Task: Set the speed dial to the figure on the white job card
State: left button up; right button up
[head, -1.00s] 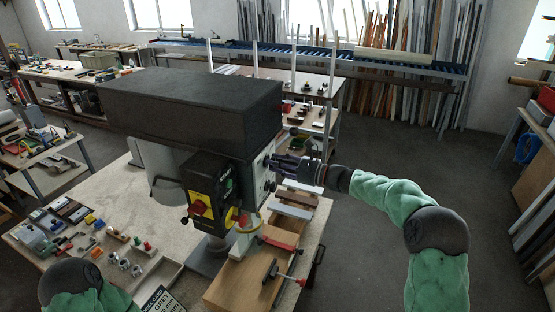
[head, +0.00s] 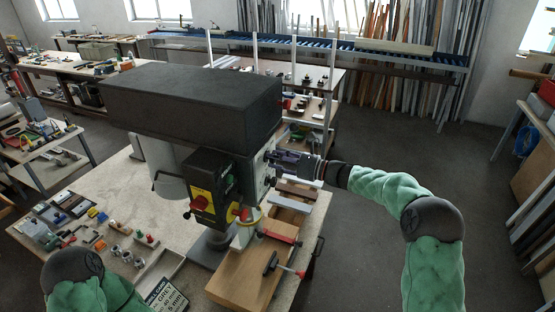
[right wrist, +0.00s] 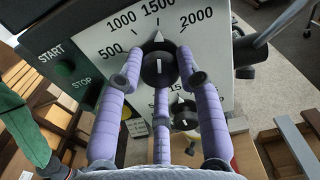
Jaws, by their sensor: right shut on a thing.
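The speed dial (right wrist: 158,68) is a round black knob on the white panel of the drill press (head: 213,188). Figures 500, 1000, 1500 and 2000 run around it. Its white pointer stands upright, at about 1500. My right gripper (head: 274,158) reaches the panel from the right. In the right wrist view its purple fingers (right wrist: 159,82) are shut around the dial's rim. A card with dark print (head: 165,297) lies at the bottom edge of the head view, partly cut off; I cannot read a speed figure on it. My left gripper is out of view.
A second, smaller knob (right wrist: 185,117) sits below the dial. START and STOP buttons (right wrist: 65,69) are at the panel's left. A wooden board (head: 240,283) and red-handled clamps (head: 280,236) are below my right arm. Small parts crowd the bench's left side.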

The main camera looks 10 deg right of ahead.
jog(key=o, duration=1.1)
jog(key=shift+o, duration=0.2)
jog(key=v, duration=1.2)
jog(key=shift+f, duration=0.15)
